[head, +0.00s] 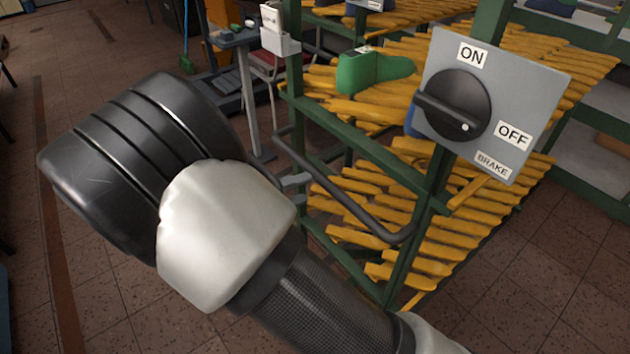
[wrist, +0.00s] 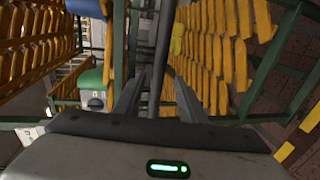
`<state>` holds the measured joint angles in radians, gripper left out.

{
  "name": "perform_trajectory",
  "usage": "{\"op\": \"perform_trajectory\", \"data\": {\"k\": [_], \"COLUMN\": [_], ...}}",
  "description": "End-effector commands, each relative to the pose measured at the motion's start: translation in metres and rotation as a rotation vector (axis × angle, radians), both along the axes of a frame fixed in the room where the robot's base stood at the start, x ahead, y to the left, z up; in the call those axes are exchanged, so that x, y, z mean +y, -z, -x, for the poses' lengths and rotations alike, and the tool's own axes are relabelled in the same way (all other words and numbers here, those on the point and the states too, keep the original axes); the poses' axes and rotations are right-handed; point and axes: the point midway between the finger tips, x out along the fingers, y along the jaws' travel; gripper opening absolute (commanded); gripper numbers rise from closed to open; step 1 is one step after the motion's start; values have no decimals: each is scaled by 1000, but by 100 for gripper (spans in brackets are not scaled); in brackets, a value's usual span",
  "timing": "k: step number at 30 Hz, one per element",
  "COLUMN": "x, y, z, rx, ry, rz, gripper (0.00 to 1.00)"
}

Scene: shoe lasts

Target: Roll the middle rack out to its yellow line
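A green-framed rack (head: 362,160) holding rows of yellow lasts stands right of centre in the head view. A dark bent handle bar (head: 340,196) runs along its near side. A grey brake panel (head: 540,85) is at its corner; the dotted end of its black knob (head: 455,103) points toward OFF. My arm covers the left foreground, and my gripper is mostly hidden there behind it. In the wrist view my gripper (wrist: 157,85) has its fingers apart, with a dark bar (wrist: 162,50) running between or just beyond them. Contact cannot be told. Yellow stripes (wrist: 285,152) at lower right may be the floor line.
A green last (head: 375,72) sits on the rack's upper level. Another green-framed shelf (head: 595,130) is at the right. Brown tiled floor (head: 120,310) is open at the left.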

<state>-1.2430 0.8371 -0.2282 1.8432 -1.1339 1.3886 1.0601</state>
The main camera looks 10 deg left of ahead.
Motion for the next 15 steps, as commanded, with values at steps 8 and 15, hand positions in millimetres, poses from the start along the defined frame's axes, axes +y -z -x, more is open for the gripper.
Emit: {"op": "perform_trajectory", "data": {"k": [8,15], "x": [47,68], "y": [-14,-19], "z": [46,69], "rx": [0,0], "ry": [-3,-2], "rz": [-2,0], "gripper": [37,37]}}
